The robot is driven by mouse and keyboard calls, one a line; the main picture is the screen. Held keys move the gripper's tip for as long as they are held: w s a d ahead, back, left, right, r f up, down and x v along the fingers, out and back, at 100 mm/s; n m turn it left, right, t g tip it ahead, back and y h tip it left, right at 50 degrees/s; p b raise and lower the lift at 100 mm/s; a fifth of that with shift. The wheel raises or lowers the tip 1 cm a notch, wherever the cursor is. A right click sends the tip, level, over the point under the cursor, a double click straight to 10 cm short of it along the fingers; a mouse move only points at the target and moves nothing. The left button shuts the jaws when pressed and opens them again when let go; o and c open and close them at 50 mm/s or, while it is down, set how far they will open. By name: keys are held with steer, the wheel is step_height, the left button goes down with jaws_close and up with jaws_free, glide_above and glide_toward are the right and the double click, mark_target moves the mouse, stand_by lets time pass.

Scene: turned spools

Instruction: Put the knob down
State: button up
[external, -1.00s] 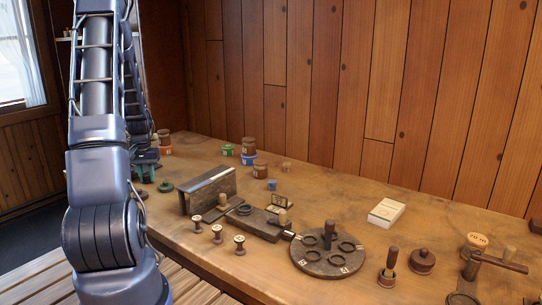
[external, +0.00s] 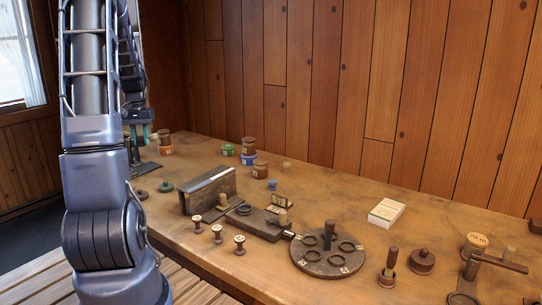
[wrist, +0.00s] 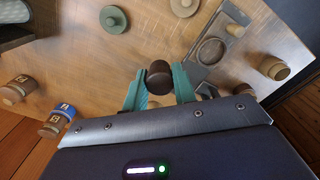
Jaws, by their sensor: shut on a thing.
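The knob (wrist: 159,74), a dark brown rounded piece, sits between the teal fingertips of my gripper (wrist: 161,86) in the wrist view. My gripper is shut on it. In the external view my gripper (external: 139,132) is at the far left end of the bench, above the surface and partly behind my arm. I cannot make out the knob in that view.
Below the gripper lie a green disc (wrist: 113,19), a brown disc (wrist: 184,7) and a metal plate with a round ring (wrist: 210,51). A blue-banded jar (wrist: 58,119) stands at left. The bench (external: 330,190) holds an angled block (external: 210,189) and a round ringed board (external: 327,262).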

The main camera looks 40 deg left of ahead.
step_height(320, 180, up, 4)
steer(key=shift+f, duration=0.1)
steer(key=shift+w+r, duration=0.15)
steer(key=shift+r, duration=0.2)
steer(key=w+a+r, duration=0.2)
steer(key=w, duration=0.7)
step_height(320, 180, up, 2)
steer(key=n, duration=0.1)
glide_above(228, 145)
steer(key=f, duration=1.9)
steer(key=shift+s+d, duration=0.15)
steer(key=shift+d, duration=0.05)
steer(key=shift+f, duration=0.2)
steer(key=o, duration=0.9)
steer(key=shift+o, duration=0.2)
